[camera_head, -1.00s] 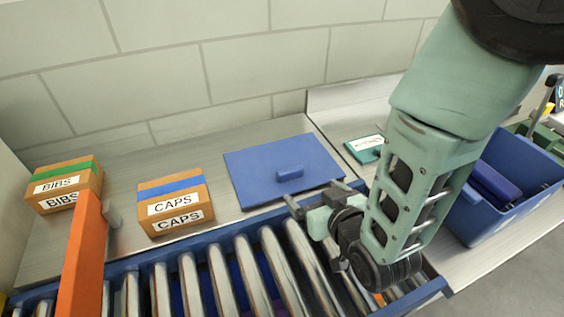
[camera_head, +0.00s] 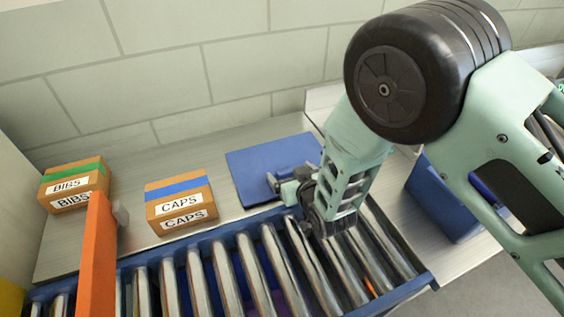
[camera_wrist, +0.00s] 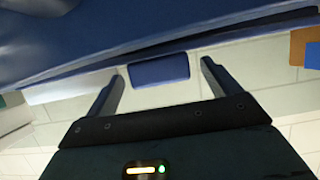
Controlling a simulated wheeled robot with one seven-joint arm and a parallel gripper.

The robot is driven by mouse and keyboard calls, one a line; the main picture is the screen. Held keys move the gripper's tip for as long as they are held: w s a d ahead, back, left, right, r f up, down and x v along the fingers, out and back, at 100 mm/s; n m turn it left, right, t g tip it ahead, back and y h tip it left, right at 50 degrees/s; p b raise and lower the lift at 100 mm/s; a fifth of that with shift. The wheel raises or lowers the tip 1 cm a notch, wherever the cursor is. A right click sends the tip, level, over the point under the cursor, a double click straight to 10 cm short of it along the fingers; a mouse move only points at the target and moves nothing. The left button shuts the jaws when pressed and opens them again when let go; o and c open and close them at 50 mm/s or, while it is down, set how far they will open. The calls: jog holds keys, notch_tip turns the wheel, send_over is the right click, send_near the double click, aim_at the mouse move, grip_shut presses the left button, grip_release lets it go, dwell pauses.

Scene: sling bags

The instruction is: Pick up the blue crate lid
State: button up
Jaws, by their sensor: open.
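The blue crate lid (camera_head: 262,158) lies flat on the grey counter behind the roller conveyor. In the head view my gripper (camera_head: 291,175) is over the lid's front part and hides its handle. In the wrist view the lid (camera_wrist: 60,35) fills the top, and its blue block handle (camera_wrist: 158,70) shows between my two open fingers (camera_wrist: 161,72). A gap shows on each side of the handle, and nothing is held.
An orange CAPS box (camera_head: 181,203) and a BIBS box (camera_head: 75,184) stand left of the lid. An orange post (camera_head: 97,260) rises at the front left. The roller conveyor (camera_head: 215,280) runs in front. A blue crate (camera_head: 437,200) is at the right. A tiled wall stands behind.

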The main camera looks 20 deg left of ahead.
jog(key=shift+w, duration=0.1)
jog(key=shift+c, duration=0.3)
jog(key=c, duration=1.1)
